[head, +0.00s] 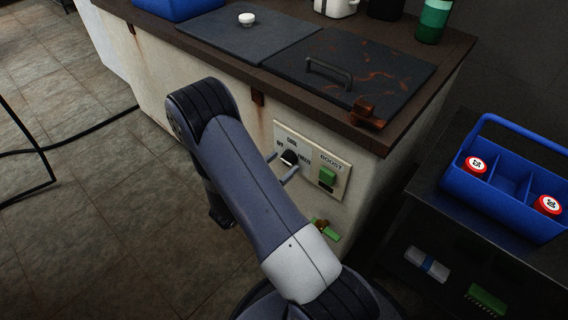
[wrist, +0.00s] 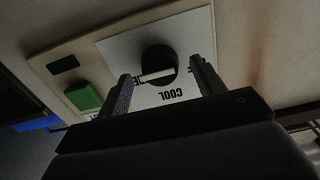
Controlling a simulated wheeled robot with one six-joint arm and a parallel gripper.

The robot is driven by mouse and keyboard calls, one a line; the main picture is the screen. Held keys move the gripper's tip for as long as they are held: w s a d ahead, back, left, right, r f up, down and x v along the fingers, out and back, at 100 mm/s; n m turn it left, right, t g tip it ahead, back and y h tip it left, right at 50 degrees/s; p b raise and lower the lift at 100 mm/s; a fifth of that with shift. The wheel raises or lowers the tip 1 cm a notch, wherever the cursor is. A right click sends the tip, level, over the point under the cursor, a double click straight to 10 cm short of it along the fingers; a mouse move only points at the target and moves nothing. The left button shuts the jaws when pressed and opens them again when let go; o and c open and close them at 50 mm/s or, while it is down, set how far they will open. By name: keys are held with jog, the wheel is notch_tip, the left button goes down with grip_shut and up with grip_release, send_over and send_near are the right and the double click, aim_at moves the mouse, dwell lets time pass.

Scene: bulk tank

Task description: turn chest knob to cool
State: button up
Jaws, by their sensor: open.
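The chest knob (head: 289,157) is a dark round knob with a white bar, on a pale panel (head: 341,183) on the chest's front. COOL is printed above it, with smaller labels to its left and right. In the wrist view the panel is upside down: the knob (wrist: 158,60) has its white bar lying nearly crosswise, and COOL reads below it. My gripper (wrist: 163,74) is open, one finger on each side of the knob. I cannot tell whether the fingers touch it. My gripper also shows in the head view (head: 281,168), partly hidden by my arm.
A green BOOST button (head: 327,176) sits right of the knob. A green-handled valve (head: 325,230) juts out below. The chest (head: 150,72) has dark lids and a rusty latch (head: 366,112). A blue caddy (head: 500,205) stands on a dark cart at right. Floor is open at left.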

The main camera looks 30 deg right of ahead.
jog(key=shift+x, duration=0.8)
jog(key=c, duration=1)
jog(key=shift+o, duration=0.2)
